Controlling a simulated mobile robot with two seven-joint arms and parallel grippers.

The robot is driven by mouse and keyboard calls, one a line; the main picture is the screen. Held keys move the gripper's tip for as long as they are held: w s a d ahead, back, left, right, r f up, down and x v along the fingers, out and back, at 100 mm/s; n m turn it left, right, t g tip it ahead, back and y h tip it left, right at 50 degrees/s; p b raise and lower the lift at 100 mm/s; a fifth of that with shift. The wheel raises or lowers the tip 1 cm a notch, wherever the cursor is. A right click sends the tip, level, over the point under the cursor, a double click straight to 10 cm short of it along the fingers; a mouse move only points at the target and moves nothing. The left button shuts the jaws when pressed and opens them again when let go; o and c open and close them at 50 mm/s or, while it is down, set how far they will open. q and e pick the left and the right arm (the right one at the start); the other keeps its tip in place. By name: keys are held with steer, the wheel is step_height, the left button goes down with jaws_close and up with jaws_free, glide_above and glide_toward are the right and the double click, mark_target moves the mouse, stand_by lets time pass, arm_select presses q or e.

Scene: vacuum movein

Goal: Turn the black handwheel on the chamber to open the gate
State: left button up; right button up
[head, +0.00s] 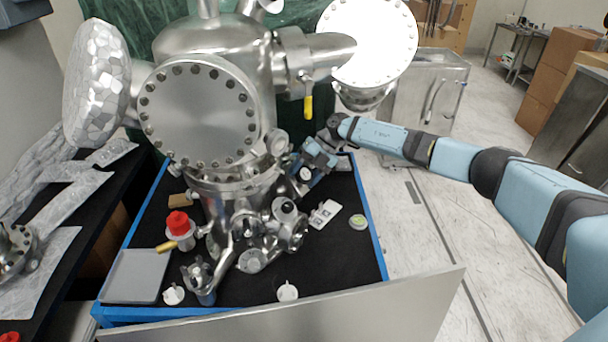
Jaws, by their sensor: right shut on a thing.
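The steel vacuum chamber (205,115) stands on a black-topped blue table, with its large bolted round flange facing me. My right arm comes in from the right, and my right gripper (293,184) is at the chamber's lower right side, angled down and left. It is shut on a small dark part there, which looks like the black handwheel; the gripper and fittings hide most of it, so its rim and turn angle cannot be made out. The gate itself cannot be seen. My left gripper is out of view.
A yellow-handled lever (308,107) hangs beside the side port, above my right wrist. A red-capped fitting (179,224), grey tray (135,276), white plate (325,214) and small round lids lie on the table. A metal panel (300,320) crosses the front. Open floor lies to the right.

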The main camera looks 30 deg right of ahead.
stand_by(0.5)
steer(key=o, duration=0.9)
steer(key=b+v, duration=0.1)
steer(key=v, duration=0.6)
steer(key=shift+d+r, duration=0.1)
steer(key=shift+r, duration=0.1)
